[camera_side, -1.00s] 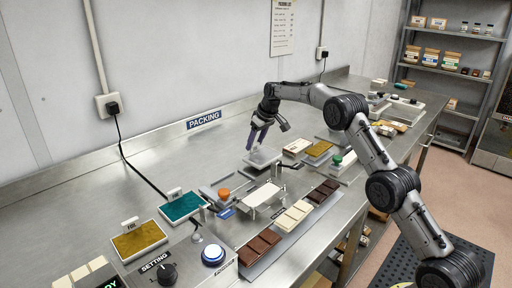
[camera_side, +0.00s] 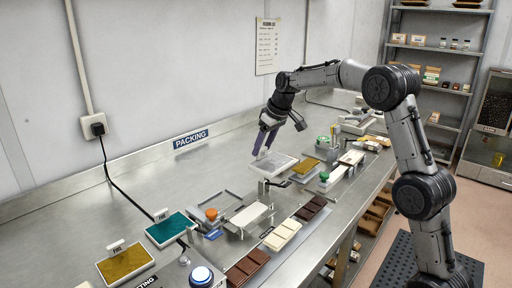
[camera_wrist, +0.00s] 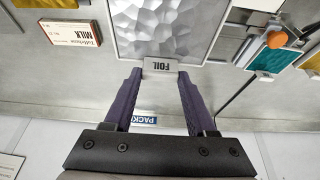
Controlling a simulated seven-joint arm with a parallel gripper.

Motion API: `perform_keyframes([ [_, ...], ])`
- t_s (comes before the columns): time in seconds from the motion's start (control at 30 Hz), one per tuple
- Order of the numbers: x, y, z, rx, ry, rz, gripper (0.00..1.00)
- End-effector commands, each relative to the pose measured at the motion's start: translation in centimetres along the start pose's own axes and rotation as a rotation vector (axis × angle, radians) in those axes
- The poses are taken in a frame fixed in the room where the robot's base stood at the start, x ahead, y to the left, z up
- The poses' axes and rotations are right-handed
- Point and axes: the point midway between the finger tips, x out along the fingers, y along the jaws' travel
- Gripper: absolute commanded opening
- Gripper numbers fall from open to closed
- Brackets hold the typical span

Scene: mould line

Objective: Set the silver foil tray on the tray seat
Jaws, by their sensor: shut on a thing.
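The silver foil tray (camera_side: 273,164) is a shallow, crinkled metal pan with a small FOIL tab on its edge. My gripper (camera_side: 260,153) is shut on that tab. In the wrist view the two purple fingers of my gripper (camera_wrist: 160,73) stand either side of the tab, and the tray (camera_wrist: 168,28) extends beyond them, looking empty. In the side view the tray looks about level and held above the bench, partly covering things behind it. A grey metal frame (camera_side: 228,197) lies left of the tray; I cannot tell whether it is the tray seat.
An orange knob (camera_side: 211,214) is beside the frame. Teal (camera_side: 172,229) and mustard (camera_side: 126,263) trays are at the left. Bare bench lies along the wall.

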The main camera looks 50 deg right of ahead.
Motion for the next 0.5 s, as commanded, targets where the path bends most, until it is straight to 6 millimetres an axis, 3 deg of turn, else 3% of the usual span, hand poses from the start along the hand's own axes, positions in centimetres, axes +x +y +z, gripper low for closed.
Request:
perform_keyframes([
  [0.23, -1.0, -0.1, 0.5, 0.049, 0.007, 0.009, 0.00],
  [0.37, -0.7, -0.2, -1.2, 0.104, 0.026, 0.030, 0.00],
  [0.5, 1.3, -2.8, -3.7, 0.116, 0.033, 0.034, 0.00],
])
